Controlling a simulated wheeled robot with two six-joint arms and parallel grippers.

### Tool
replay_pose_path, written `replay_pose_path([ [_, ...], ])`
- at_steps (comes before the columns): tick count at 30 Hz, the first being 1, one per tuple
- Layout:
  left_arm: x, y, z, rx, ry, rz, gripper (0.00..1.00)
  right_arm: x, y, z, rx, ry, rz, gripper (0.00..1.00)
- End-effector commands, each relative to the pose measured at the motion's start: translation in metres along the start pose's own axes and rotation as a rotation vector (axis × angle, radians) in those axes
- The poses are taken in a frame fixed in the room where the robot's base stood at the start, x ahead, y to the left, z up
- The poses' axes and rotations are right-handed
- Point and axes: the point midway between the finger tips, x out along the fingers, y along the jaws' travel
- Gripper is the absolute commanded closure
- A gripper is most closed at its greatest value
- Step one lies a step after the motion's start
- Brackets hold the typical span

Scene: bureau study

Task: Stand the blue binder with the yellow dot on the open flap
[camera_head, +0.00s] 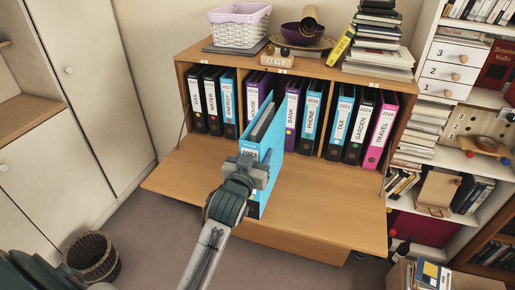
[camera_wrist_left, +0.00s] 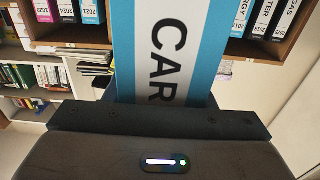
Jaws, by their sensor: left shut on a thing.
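A blue binder (camera_head: 269,143) is upright over the open flap (camera_head: 325,205) of the bureau, its spine towards me. My left gripper (camera_head: 253,174) is shut on it at the spine side. In the left wrist view the binder's spine (camera_wrist_left: 205,45) fills the middle, with a white label reading "CAR". I cannot tell whether the binder's lower edge touches the flap. My right gripper is not in view.
Several binders stand in the bureau compartments, including a pink TRAVEL binder (camera_head: 380,131) and a blue TAX binder (camera_head: 340,120). A basket (camera_head: 239,25), a purple bowl (camera_head: 300,33) and books (camera_head: 380,50) lie on top. The flap is bare on both sides. A wicker bin (camera_head: 92,258) stands on the floor.

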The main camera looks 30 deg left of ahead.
Motion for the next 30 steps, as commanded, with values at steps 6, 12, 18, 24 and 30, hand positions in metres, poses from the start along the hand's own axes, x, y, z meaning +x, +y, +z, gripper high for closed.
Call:
replay_pose_path([
  [6, 0.046, -0.015, -0.002, 0.001, 0.007, 0.000, 1.00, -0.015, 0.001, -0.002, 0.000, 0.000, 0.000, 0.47],
  [12, 0.066, -0.020, 0.003, -0.001, 0.007, 0.001, 1.00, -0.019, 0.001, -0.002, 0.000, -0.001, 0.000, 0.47],
  [18, 0.067, -0.021, 0.020, -0.001, 0.002, 0.001, 1.00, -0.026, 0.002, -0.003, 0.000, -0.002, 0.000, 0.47],
  [24, 0.067, -0.020, 0.038, -0.001, 0.005, 0.002, 1.00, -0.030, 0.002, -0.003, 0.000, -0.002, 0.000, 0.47],
  [30, 0.067, -0.020, 0.039, -0.001, 0.007, 0.002, 1.00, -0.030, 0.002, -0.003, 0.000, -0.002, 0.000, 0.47],
])
